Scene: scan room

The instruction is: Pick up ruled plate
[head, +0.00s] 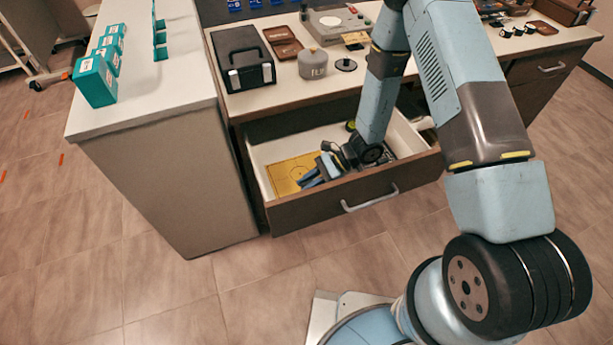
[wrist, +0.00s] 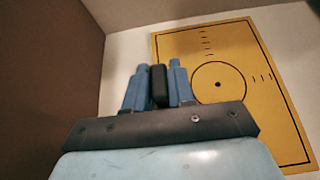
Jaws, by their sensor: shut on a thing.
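The ruled plate (head: 286,178) is yellow with black line markings and lies in the open drawer, towards its left side. In the wrist view the plate (wrist: 262,112) shows a circle with a centre dot, tick marks and a dark border line; its lower left part is hidden behind my gripper. My gripper (head: 310,178) is down inside the drawer at the plate. In the wrist view its blue fingers (wrist: 159,82) are shut on a small black block (wrist: 158,88) at the plate's left edge. I cannot tell whether the block is part of the plate.
The drawer front (head: 345,203) and side walls stand close around my gripper. The counter above holds a black case (head: 243,60), a grey canister (head: 313,64) and brown wallets. Teal boxes (head: 95,80) stand on the left cabinet.

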